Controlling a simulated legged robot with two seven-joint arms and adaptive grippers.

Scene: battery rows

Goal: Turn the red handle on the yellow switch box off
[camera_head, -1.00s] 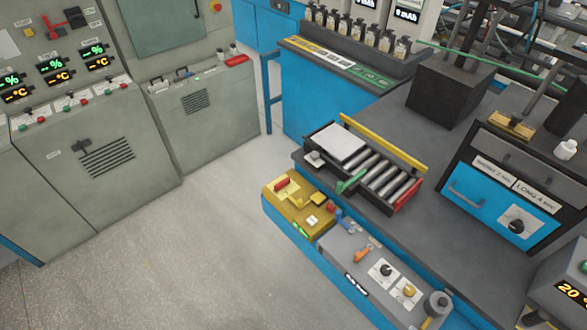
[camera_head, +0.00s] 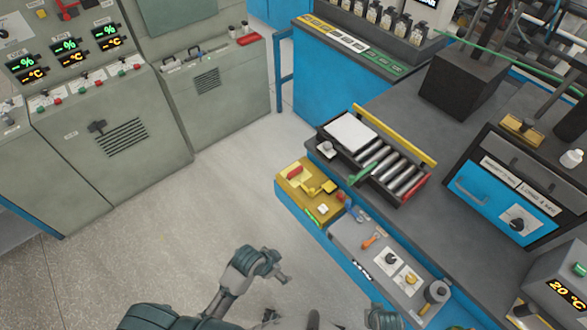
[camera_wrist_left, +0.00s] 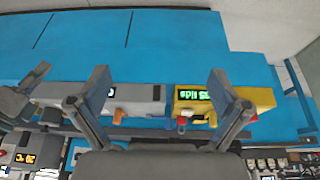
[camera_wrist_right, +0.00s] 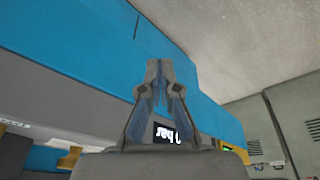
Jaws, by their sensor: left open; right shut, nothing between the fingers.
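The yellow switch box (camera_head: 312,204) stands on the low blue ledge in front of the bench. Its red handle (camera_head: 294,172) lies on a pale plate on the top, near the back left corner. A green-lit label (camera_head: 318,214) is on its front. In the left wrist view the yellow box (camera_wrist_left: 263,100) is turned over and partly behind a finger. My left gripper (camera_wrist_left: 160,90) is open and empty, apart from the box. My right gripper (camera_wrist_right: 160,72) is shut and empty; the yellow box (camera_wrist_right: 236,150) shows beyond it, mostly hidden.
A grey panel (camera_head: 350,237) with an orange handle (camera_head: 372,240) and knobs adjoins the yellow box on the right. A roller tray (camera_head: 427,183) sits on the bench behind it. Grey cabinets (camera_head: 118,180) stand at left. The floor (camera_head: 215,215) between is clear.

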